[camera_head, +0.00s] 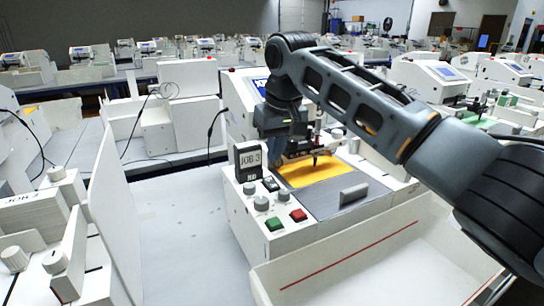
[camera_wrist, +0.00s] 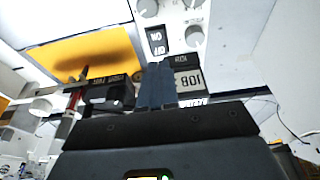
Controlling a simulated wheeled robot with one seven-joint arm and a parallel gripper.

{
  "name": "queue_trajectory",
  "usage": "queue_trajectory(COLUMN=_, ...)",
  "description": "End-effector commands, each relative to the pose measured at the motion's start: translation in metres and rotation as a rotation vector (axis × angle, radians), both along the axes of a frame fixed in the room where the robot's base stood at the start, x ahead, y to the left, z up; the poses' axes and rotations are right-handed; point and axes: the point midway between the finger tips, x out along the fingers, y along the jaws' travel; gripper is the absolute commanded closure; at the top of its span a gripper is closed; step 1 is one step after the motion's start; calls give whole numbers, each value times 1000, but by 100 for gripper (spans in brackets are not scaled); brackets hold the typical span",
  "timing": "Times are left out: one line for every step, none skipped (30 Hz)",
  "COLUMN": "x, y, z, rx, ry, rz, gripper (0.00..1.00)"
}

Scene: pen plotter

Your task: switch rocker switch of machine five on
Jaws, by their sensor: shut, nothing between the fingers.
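The machine (camera_head: 300,236) in front of me is a white pen plotter with a small display (camera_head: 250,160) reading JOB 3. Its rocker switch (camera_head: 271,184) is a small black piece on the front panel, beside the display. In the wrist view the black rocker switch (camera_wrist: 158,40) shows upside down, with ON and OFF lettering. My gripper (camera_wrist: 157,68) is shut and empty. Its fingertips are just short of the OFF end of the rocker in the picture; I cannot tell if they touch. No number five is readable on the machine.
Knobs (camera_head: 261,203), a green button (camera_head: 274,224) and a red button (camera_head: 298,215) sit near the switch. A yellow sheet (camera_head: 312,172) lies on the bed under the pen. A white tray (camera_head: 400,262) stands in front. Bare table (camera_head: 180,235) lies to the left.

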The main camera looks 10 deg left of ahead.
Motion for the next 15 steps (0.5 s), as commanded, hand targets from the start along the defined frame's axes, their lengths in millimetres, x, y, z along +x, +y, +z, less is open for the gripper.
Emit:
queue_trajectory(x=-5, y=-4, z=6, rx=2, ry=-1, rz=1, gripper=100)
queue_trajectory(x=-8, y=-5, z=11, rx=2, ry=-1, rz=2, gripper=100)
queue_trajectory(x=-11, y=-8, z=18, rx=2, ry=-1, rz=1, gripper=100)
queue_trajectory(x=-14, y=-10, z=23, rx=1, ry=0, rz=0, gripper=100)
queue_trajectory(x=-16, y=-11, z=29, rx=2, ry=-1, rz=0, gripper=100)
queue_trajectory(x=-19, y=-13, z=35, rx=1, ry=0, rz=0, gripper=100)
queue_trajectory(x=-21, y=-15, z=39, rx=2, ry=-1, rz=0, gripper=100)
queue_trajectory(x=-23, y=-16, z=43, rx=0, ry=0, rz=0, gripper=100)
queue_trajectory(x=-25, y=-17, z=48, rx=1, ry=-1, rz=0, gripper=100)
queue_trajectory(x=-27, y=-18, z=51, rx=0, ry=0, rz=1, gripper=100)
queue_trajectory(x=-28, y=-19, z=53, rx=-1, ry=1, rz=0, gripper=100)
queue_trajectory(x=-29, y=-20, z=56, rx=1, ry=1, rz=0, gripper=100)
queue_trajectory(x=-30, y=-21, z=58, rx=1, ry=1, rz=0, gripper=100)
queue_trajectory(x=-31, y=-21, z=59, rx=-1, ry=1, rz=0, gripper=100)
queue_trajectory(x=-32, y=-22, z=61, rx=-1, ry=2, rz=0, gripper=100)
